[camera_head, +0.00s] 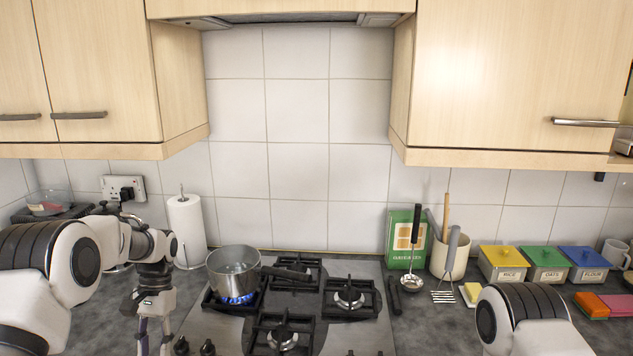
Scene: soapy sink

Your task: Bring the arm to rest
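My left arm comes in from the left, and its gripper (155,338) points down over the counter left of the hob. Its two finger links show with a gap between them, but the fingertips are cut off by the bottom edge, so I cannot tell whether it is open or shut. I see nothing held in the part that shows. My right arm (525,318) shows only as a rounded white and black joint at the bottom right. Its gripper is out of view.
A steel pot (234,268) stands on a lit burner of the hob (330,322). A paper towel roll (186,232) stands behind my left gripper. A green box (404,240), utensil pot (449,258), ladle (412,282), sponge (472,293) and lidded tins (503,264) line the right counter.

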